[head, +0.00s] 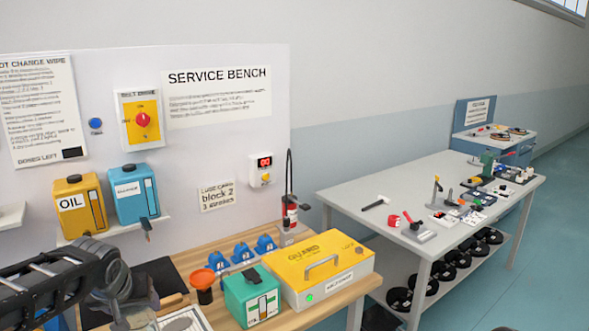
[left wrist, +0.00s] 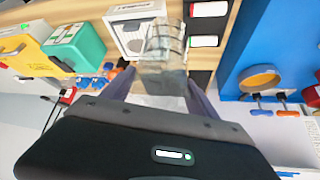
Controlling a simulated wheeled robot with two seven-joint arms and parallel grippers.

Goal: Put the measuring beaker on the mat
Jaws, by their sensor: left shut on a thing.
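The measuring beaker (left wrist: 163,45) is clear, with dark graduation lines. In the left wrist view it sits between the two fingers of my left gripper (left wrist: 160,86), which is shut on it. My right gripper is not in view.
On the wooden bench stand a teal box (head: 252,296), a yellow guard case (head: 318,268), an orange-topped dark pot (head: 204,288) and several blue items (head: 241,252). Yellow (head: 80,203) and blue (head: 134,194) canisters sit on a wall shelf. A grey table (head: 372,190) stands right.

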